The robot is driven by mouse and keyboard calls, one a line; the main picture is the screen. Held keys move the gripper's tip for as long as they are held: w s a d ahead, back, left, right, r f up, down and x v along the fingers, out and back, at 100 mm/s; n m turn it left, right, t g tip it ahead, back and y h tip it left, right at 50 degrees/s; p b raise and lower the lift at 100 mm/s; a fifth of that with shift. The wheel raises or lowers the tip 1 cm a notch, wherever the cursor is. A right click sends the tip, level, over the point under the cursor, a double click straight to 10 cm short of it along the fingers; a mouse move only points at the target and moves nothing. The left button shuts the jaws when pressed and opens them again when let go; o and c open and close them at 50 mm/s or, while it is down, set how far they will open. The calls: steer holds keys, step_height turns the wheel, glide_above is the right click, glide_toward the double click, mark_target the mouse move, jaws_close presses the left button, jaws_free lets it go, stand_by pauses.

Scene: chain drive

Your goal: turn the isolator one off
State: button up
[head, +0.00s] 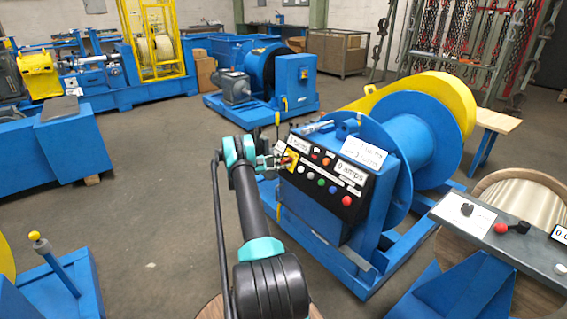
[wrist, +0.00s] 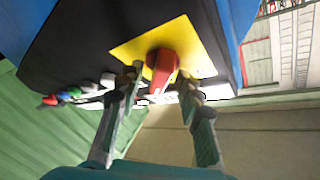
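The isolator is a red handle (wrist: 162,66) on a yellow square plate (wrist: 196,61), on the black control panel (wrist: 92,37) of a blue winch. In the head view the isolator's yellow plate (head: 291,158) shows at the left end of the panel (head: 325,185), partly hidden by my gripper (head: 279,163). In the wrist view my gripper (wrist: 160,80) is open, one fingertip on each side of the red handle. Gaps show beside the handle; I cannot tell whether either finger touches it. The handle points down toward the gripper in the wrist view.
Coloured buttons (head: 321,182) sit on the panel right of the isolator, with white label plates (head: 348,172) near them. A large blue drum (head: 432,135) stands behind. Another console (head: 490,222) is at the right. Open grey floor (head: 165,210) lies to the left.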

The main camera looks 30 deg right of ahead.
steer(key=shift+c, duration=0.3)
jaws_close()
steer(key=shift+n+t, duration=0.3)
steer(key=shift+n, duration=0.2)
steer(key=n+t+h, duration=0.1)
steer(key=n, duration=0.1)
steer(key=n+t+h, duration=0.1)
steer(key=n+t, duration=0.1)
steer(key=n, duration=0.1)
steer(key=shift+s, duration=0.2)
steer(key=n+t, duration=0.2)
steer(key=n, duration=0.1)
steer(key=n+t, duration=0.2)
steer(key=n, duration=0.1)
steer(key=shift+s+n+h, duration=0.1)
steer(key=shift+n+h, duration=0.2)
steer(key=shift+h, duration=0.1)
steer(key=n+t+y, duration=0.1)
steer(key=n+t, duration=0.1)
steer(key=n, duration=0.2)
steer(key=n+t+y, duration=0.1)
steer(key=n+t, duration=0.2)
steer(key=shift+s+n, duration=0.15)
steer(key=shift+n, duration=0.25)
steer(key=shift+n+t+y, duration=0.5)
steer(key=shift+n, duration=0.7)
steer(key=shift+n+t+y, duration=0.5)
steer(key=shift+n, duration=0.7)
